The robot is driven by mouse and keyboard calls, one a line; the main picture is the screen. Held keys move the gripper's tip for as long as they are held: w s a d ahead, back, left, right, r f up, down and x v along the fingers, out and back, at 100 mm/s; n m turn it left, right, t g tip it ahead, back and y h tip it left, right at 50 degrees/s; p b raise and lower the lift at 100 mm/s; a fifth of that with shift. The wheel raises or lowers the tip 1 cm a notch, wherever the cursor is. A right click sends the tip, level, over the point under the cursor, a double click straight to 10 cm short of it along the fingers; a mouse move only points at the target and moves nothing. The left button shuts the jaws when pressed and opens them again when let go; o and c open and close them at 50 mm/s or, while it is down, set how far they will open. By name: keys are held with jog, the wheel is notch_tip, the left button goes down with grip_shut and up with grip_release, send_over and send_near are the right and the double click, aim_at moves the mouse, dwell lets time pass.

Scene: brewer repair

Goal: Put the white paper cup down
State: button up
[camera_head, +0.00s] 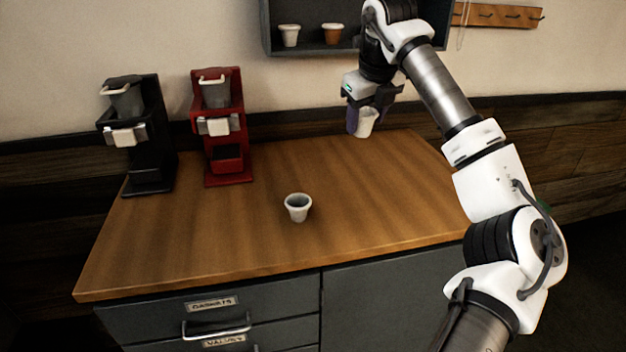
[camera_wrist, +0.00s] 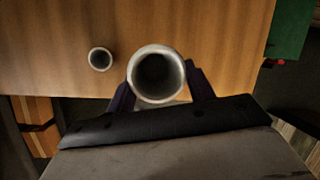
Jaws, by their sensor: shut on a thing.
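My gripper (camera_head: 364,105) is over the back right part of the wooden counter (camera_head: 240,235), pointing down. It is shut on a white paper cup (camera_head: 366,123), which is upright. In the wrist view, the round rim and dark inside of the held cup (camera_wrist: 157,75) show between the two purple fingers. It looks larger there than a second white cup (camera_wrist: 99,59), so it seems held above the counter. That second cup (camera_head: 298,208) stands upright near the counter's middle, apart from my gripper. The gap below the held cup is hard to judge.
A black brewer (camera_head: 150,150) and a red brewer (camera_head: 228,155) stand at the counter's back left. A wall shelf (camera_head: 310,48) above holds a white cup (camera_head: 289,36) and a brown cup (camera_head: 332,34). The counter is bare around the second cup and on the right.

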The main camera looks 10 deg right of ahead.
notch_tip(320, 180, down, 20)
jog(key=p, duration=0.3)
jog(key=shift+s+r, duration=0.1)
jog(key=shift+r, duration=0.05)
jog(key=o, duration=0.9)
jog(key=shift+o, duration=0.2)
jog(key=b+v, duration=0.2)
jog(key=v, duration=1)
